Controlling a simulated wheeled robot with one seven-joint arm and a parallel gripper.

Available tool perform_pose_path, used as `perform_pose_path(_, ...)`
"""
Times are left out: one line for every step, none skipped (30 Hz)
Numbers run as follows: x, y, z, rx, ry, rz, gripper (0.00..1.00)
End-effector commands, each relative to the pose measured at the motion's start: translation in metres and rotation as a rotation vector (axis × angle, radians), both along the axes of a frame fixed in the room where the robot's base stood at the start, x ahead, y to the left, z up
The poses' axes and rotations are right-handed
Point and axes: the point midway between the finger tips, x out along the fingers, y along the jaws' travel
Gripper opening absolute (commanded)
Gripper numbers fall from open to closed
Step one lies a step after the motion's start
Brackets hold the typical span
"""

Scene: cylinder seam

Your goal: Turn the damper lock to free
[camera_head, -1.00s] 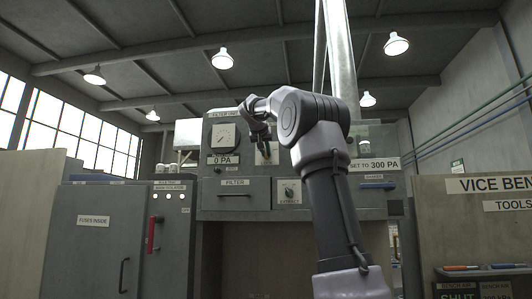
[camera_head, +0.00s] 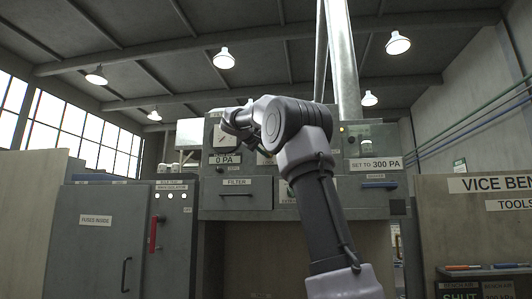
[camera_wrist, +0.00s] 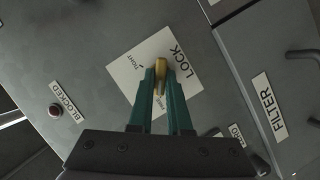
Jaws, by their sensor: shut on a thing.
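The damper lock is a small brass lever (camera_wrist: 162,70) on a white plate (camera_wrist: 128,77) in the wrist view. The plate reads LOCK and TIGHT, with another small word partly hidden between my fingers. My gripper (camera_wrist: 161,82) has two teal fingers shut on the brass lever, one on each side, and the lever's end shows past the fingertips. The view is tilted, so the panel and its labels look slanted. In the head view my arm covers the lock and hides the fingertips.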

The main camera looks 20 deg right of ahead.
Motion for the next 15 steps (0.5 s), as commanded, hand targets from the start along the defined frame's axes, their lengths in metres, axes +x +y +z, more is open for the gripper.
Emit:
perform_pose_path(0.0005,0.0007,-0.0019,-0.019,0.017,0.000,0.00)
perform_pose_path(0.0005,0.0006,-0.0019,-0.031,0.024,0.000,0.00)
perform_pose_path(0.0005,0.0005,-0.0022,-0.045,0.034,0.000,0.00)
perform_pose_path(0.0006,0.0006,-0.0023,-0.055,0.041,0.000,0.00)
perform_pose_path(0.0006,0.0006,-0.0023,-0.064,0.048,0.000,0.00)
perform_pose_path(0.0007,0.0008,-0.0024,-0.075,0.054,0.000,0.00)
perform_pose_path(0.0007,0.0008,-0.0026,-0.081,0.059,0.000,0.00)
perform_pose_path(0.0007,0.0008,-0.0027,-0.086,0.063,0.000,0.00)
perform_pose_path(0.0008,0.0009,-0.0027,-0.093,0.067,0.000,0.00)
perform_pose_path(0.0008,0.0009,-0.0027,-0.097,0.070,0.000,0.00)
perform_pose_path(0.0008,0.0008,-0.0028,-0.101,0.073,0.000,0.00)
perform_pose_path(0.0008,0.0008,-0.0028,-0.105,0.075,0.000,0.00)
perform_pose_path(0.0008,0.0008,-0.0027,-0.107,0.077,0.000,0.00)
perform_pose_path(0.0008,0.0008,-0.0027,-0.109,0.078,0.000,0.00)
perform_pose_path(0.0008,0.0007,-0.0028,-0.111,0.079,0.000,0.00)
